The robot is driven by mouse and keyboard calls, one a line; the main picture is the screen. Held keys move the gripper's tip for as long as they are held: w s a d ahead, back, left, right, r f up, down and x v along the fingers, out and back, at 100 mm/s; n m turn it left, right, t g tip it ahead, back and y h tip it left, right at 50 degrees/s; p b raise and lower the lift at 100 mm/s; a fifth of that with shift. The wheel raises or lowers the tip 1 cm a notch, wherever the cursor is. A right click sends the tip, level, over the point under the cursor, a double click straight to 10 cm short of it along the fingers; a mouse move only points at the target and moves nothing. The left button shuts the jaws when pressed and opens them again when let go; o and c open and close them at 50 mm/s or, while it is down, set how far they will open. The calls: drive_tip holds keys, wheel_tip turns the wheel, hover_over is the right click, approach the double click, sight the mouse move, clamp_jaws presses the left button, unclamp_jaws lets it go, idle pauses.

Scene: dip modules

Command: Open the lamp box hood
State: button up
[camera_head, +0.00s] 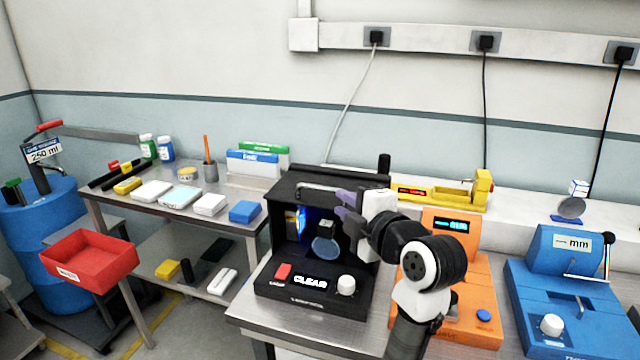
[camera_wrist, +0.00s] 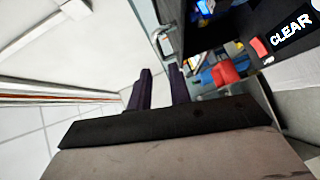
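The black lamp box (camera_head: 283,228) stands on the metal bench. Its front is open to view, with a blue glow and a round glass piece (camera_head: 326,248) inside. The hood (camera_head: 365,181) forms its top, with a grey bar handle (camera_head: 318,187) along the front edge; I cannot tell how far it is raised. The handle also shows in the wrist view (camera_wrist: 158,36). My gripper (camera_head: 342,205) is in front of the box's upper right, fingers pointing left. In the wrist view its dark fingers (camera_wrist: 160,78) are apart with nothing between them, and the handle lies beyond their tips.
The box's front panel has a red button (camera_head: 283,271), a "CLEAR" display (camera_head: 310,282) and a white knob (camera_head: 346,285). An orange device (camera_head: 452,270) stands close at the right, partly behind my arm. A blue device (camera_head: 570,285) is farther right. A red tray (camera_head: 88,262) is at the left.

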sight(322, 190)
drive_tip(key=p+x, duration=0.3)
drive_tip(key=x, duration=0.7)
drive_tip(key=shift+w, duration=0.2)
clamp_jaws()
